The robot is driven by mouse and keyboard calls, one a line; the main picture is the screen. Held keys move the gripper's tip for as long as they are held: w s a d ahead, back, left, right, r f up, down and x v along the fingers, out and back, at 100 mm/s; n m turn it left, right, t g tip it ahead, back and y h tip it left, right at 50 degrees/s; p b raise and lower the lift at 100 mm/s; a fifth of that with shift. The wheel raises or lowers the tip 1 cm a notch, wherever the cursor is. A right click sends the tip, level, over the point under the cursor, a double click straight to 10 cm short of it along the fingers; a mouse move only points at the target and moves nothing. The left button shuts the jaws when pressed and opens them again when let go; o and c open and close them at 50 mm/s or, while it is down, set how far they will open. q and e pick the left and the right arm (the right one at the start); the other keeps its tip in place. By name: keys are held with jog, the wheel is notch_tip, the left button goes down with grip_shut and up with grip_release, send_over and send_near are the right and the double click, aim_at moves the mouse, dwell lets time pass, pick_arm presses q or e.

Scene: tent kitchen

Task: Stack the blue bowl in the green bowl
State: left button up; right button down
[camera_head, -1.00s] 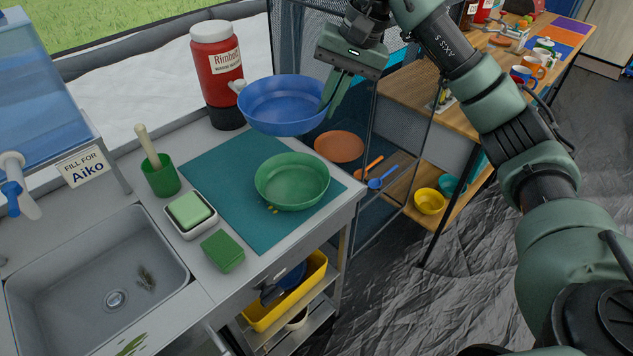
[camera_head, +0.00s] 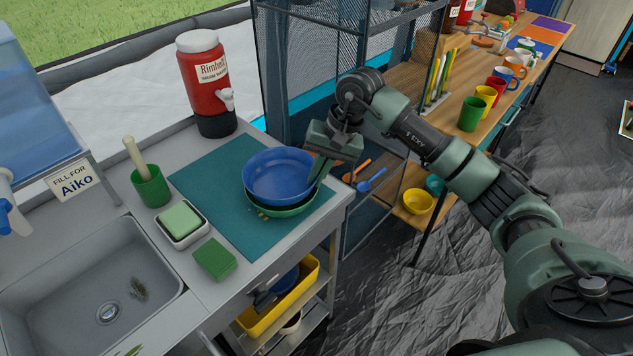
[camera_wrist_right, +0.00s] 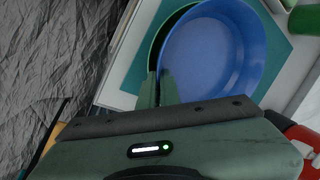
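The blue bowl (camera_head: 278,178) is over the green bowl (camera_head: 284,211) on the teal mat (camera_head: 215,180). It looks low and roughly centred, covering most of the green bowl, whose front edge shows below it. I cannot tell whether the blue bowl rests inside or hovers just above. My right gripper (camera_head: 319,170) is shut on the blue bowl's right rim. In the right wrist view its fingers (camera_wrist_right: 157,90) pinch the wall of the blue bowl (camera_wrist_right: 205,55), and a green edge (camera_wrist_right: 159,38) shows beside it. My left gripper is not in view.
A sponge dish (camera_head: 183,225), a green block (camera_head: 214,259) and a green cup (camera_head: 151,187) stand left of the mat, beside the sink (camera_head: 95,270). A red dispenser (camera_head: 207,82) stands behind. A mesh cabinet (camera_head: 305,60) is close behind my right gripper.

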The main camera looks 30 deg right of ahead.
jog(key=shift+s+f, duration=0.3)
jog(key=shift+f, duration=0.25)
jog(key=shift+s+f, duration=0.3)
jog(key=shift+f, duration=0.2)
jog(key=shift+s+f, duration=0.15)
jog(key=shift+f, duration=0.05)
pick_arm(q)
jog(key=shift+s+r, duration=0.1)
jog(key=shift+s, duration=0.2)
pick_arm(e)
jog(key=c, duration=1.6)
grip_release()
jog(key=shift+a+f, duration=0.15)
jog(key=shift+c, duration=0.2)
jog(key=r, duration=0.1)
jog(key=d+r, duration=0.1)
jog(key=w+r, duration=0.1)
jog(key=shift+d+r+b, duration=0.2)
jog(key=shift+r+b, duration=0.15)
jog(key=shift+b, duration=0.05)
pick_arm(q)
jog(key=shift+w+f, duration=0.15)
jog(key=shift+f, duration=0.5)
pick_arm(e)
jog(key=v, duration=0.8)
jog(key=shift+s+r, duration=0.1)
jog(key=shift+r, duration=0.05)
